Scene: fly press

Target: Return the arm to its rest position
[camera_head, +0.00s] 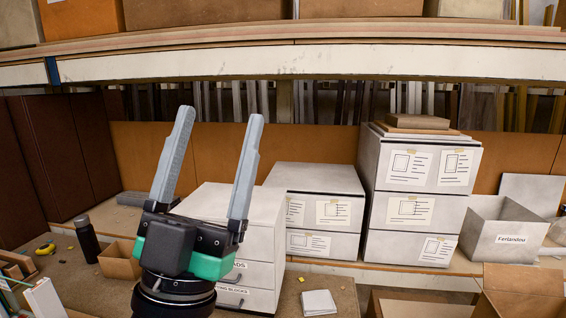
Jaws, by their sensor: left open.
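My left gripper (218,118) stands up in the lower left middle of the head view. Its two grey fingers point upward and are spread wide apart, with nothing between them. The black and green gripper body hides part of a white drawer unit (262,242) behind it. My right gripper is not in view. No fly press shows in this view.
A bench (335,290) carries white labelled boxes (420,185), a dark bottle (87,238), a small cardboard box (118,262) and a paper stack (318,302). A grey bin (500,232) stands right. A thick shelf (300,62) with cardboard boxes runs across the top.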

